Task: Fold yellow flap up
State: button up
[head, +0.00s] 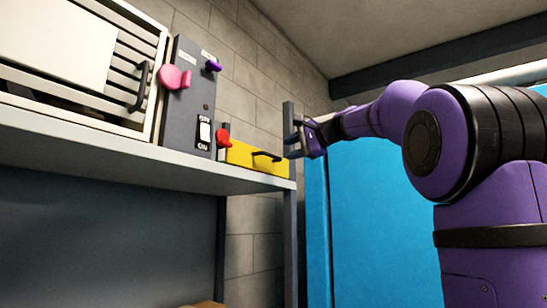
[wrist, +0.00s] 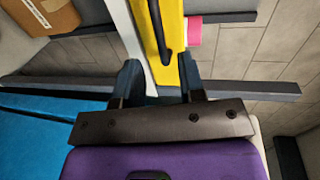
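The yellow flap (head: 257,160) is a low yellow panel near the right end of the shelf, with a dark bar handle (head: 267,156) on its face. My gripper (head: 299,139) is just right of the flap, by the shelf's end post. In the wrist view my gripper (wrist: 160,72) is open, its two dark fingers apart. The yellow flap (wrist: 174,35) and its dark handle (wrist: 158,28) extend away ahead of the gap between the fingers. Nothing is clearly held. Whether the right finger touches the flap I cannot tell.
The grey shelf (head: 150,160) carries a dark panel (head: 190,105) with pink and purple knobs and a switch. A red knob (head: 223,138) is left of the flap. A louvred unit (head: 90,50) stands at left. A blue surface (head: 375,220) is below my arm. A brown box (wrist: 40,15) lies lower down.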

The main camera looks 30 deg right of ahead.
aim_at(273, 156)
jog(key=x, duration=0.7)
jog(key=shift+w, duration=0.15)
grip_shut()
